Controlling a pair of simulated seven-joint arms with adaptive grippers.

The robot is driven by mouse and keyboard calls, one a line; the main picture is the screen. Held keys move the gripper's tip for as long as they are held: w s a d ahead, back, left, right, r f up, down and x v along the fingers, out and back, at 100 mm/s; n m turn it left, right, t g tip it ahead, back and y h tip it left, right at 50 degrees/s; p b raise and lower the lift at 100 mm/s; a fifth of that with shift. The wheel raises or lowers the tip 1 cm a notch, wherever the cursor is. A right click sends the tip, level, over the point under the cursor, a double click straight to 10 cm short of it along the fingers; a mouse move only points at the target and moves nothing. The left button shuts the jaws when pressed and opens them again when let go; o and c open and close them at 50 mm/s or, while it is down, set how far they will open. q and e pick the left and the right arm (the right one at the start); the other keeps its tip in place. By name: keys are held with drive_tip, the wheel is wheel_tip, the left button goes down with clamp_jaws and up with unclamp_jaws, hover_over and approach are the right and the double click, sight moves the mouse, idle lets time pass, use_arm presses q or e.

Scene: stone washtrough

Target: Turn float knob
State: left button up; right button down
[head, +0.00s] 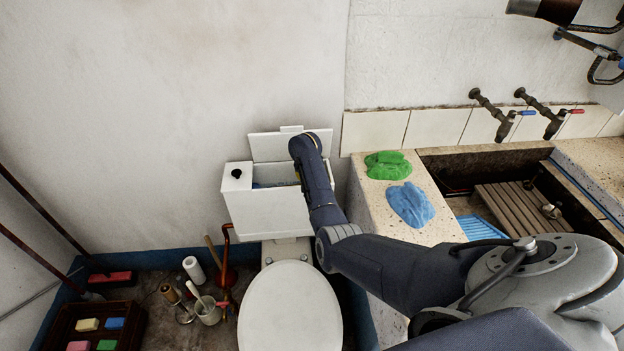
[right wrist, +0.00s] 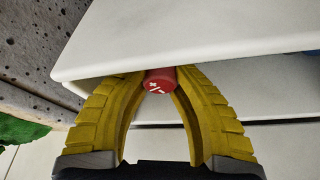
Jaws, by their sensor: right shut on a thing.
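The red float knob (right wrist: 160,82) has white marks on its face and shows in the right wrist view. My right gripper (right wrist: 160,74) has its yellow fingertips closed on the knob from both sides. In the head view my right arm reaches over the white cistern (head: 268,212), whose lid (head: 270,147) stands raised at the back. The arm hides the knob and most of the gripper there. My left gripper is not in view.
The toilet seat lid (head: 290,308) is below the cistern. A green cloth (head: 387,165) and a blue cloth (head: 410,204) lie on the stone ledge to the right. A black knob (head: 236,173) sits on the cistern's left top. A brush holder (head: 208,312) stands on the floor.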

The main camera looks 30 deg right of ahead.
drive_tip(key=c, duration=1)
unclamp_jaws()
drive_tip(key=v, duration=1.2)
drive_tip(key=shift+d, duration=0.1)
